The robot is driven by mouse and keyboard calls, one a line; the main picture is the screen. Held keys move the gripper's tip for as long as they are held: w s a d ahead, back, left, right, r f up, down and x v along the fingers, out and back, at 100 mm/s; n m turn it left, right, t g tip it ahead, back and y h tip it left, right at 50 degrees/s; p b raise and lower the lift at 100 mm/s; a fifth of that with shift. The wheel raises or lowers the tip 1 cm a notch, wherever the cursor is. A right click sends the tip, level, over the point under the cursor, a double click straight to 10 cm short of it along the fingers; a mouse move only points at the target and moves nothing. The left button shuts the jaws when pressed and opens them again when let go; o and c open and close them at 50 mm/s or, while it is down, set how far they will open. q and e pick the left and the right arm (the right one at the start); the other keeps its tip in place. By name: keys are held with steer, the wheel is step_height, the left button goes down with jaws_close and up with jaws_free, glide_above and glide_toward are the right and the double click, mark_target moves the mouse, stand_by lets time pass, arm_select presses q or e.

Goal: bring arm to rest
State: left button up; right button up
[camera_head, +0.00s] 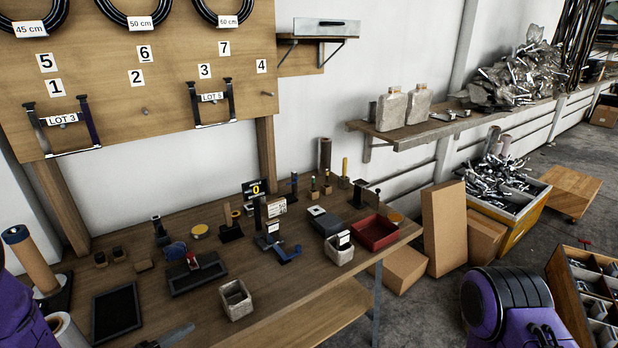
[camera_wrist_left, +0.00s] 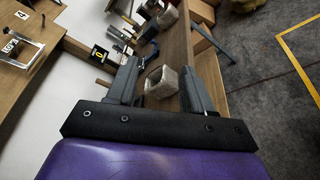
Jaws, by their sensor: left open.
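My left gripper (camera_wrist_left: 160,90) shows in the left wrist view with its two grey fingers spread apart. Nothing is held between them. A pale square container (camera_wrist_left: 162,82) on the workbench shows beyond the gap between the fingers, and the same kind of container stands near the bench's front edge in the head view (camera_head: 236,300). In the head view, purple parts of my arms show at the lower left edge and at the lower right. Neither gripper's fingers can be made out there. The right gripper is not in view.
The wooden workbench (camera_head: 150,300) holds a black tray (camera_head: 117,314), a red bin (camera_head: 376,232) and several small tools. A pegboard (camera_head: 180,60) stands behind it. Cardboard boxes (camera_head: 444,225), a bin of metal parts (camera_head: 510,205) and a compartment crate (camera_head: 560,285) stand to the right.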

arm_select(q)
steer(key=s+a+f+m+g+y+b, duration=0.1)
steer(key=a+f+m+y+b, duration=0.15)
steer(key=f+m+y, duration=0.4)
steer(key=s+a+f+m+g+y+b, duration=0.1)
steer(key=s+a+f+y+b, duration=0.15)
steer(key=f, duration=0.75)
steer(key=s+f+m+g+y+b, duration=0.2)
steer(key=s+f+g+y+b, duration=0.2)
steer(key=s+f, duration=1.1)
steer(key=s+g, duration=0.2)
steer(key=g, duration=0.1)
steer(key=shift+s+a+f+y+b, duration=0.2)
steer(key=shift+s+a+y+b, duration=0.05)
steer(key=shift+s+y+b, duration=0.15)
